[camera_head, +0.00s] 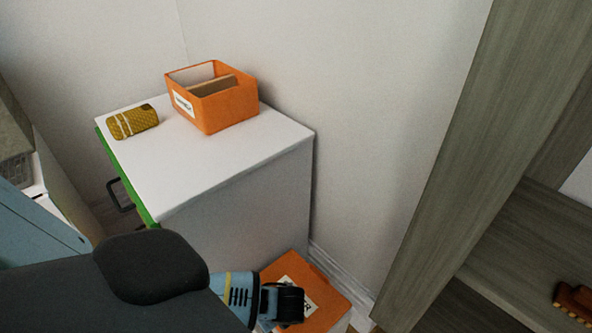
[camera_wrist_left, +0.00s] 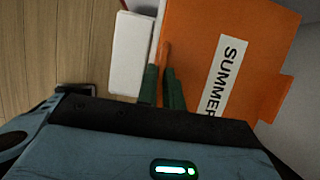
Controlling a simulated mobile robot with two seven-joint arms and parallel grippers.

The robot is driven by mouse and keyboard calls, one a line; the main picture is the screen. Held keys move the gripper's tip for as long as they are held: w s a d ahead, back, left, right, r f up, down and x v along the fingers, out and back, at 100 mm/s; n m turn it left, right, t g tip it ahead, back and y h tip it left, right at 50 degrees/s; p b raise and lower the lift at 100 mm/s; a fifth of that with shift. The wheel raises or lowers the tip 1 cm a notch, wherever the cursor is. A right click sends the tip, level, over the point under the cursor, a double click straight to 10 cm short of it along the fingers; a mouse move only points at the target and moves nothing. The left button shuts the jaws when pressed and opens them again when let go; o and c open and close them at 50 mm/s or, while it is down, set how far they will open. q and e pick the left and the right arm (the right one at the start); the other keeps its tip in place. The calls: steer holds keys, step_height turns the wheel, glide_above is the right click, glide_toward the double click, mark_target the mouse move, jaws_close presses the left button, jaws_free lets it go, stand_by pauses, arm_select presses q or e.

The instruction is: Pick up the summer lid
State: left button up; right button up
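The summer lid is a flat orange lid (camera_wrist_left: 205,45) with a white label reading "SUMMER", filling the right of the left wrist view. In the head view the orange lid (camera_head: 328,307) shows at the bottom, low beside the white cabinet, partly covered by my left gripper (camera_head: 287,304). In the left wrist view my left gripper's dark green fingers (camera_wrist_left: 161,88) are close together at the lid's left edge, one on each side of it. I cannot tell whether they are clamped on it. My right gripper is not in view.
A white cabinet (camera_head: 215,165) with a green front edge stands behind my left arm. An orange open bin (camera_head: 230,106) and a yellow patterned can (camera_head: 133,122) are on its top. A white block-like thing (camera_wrist_left: 131,55) lies beside the lid. Grey wooden shelving (camera_head: 445,165) rises at the right.

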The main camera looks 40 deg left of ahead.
arm_select(q)
jaws_close()
steer(key=shift+r, duration=0.45)
steer(key=r, duration=0.1)
steer(key=r+p, duration=0.1)
steer(key=r, duration=0.1)
steer(key=shift+s, duration=0.35)
steer(key=s+r+p, duration=0.1)
steer(key=s, duration=1.4)
steer(key=shift+s+p, duration=0.2)
steer(key=shift+p, duration=0.2)
steer(key=shift+d, duration=0.15)
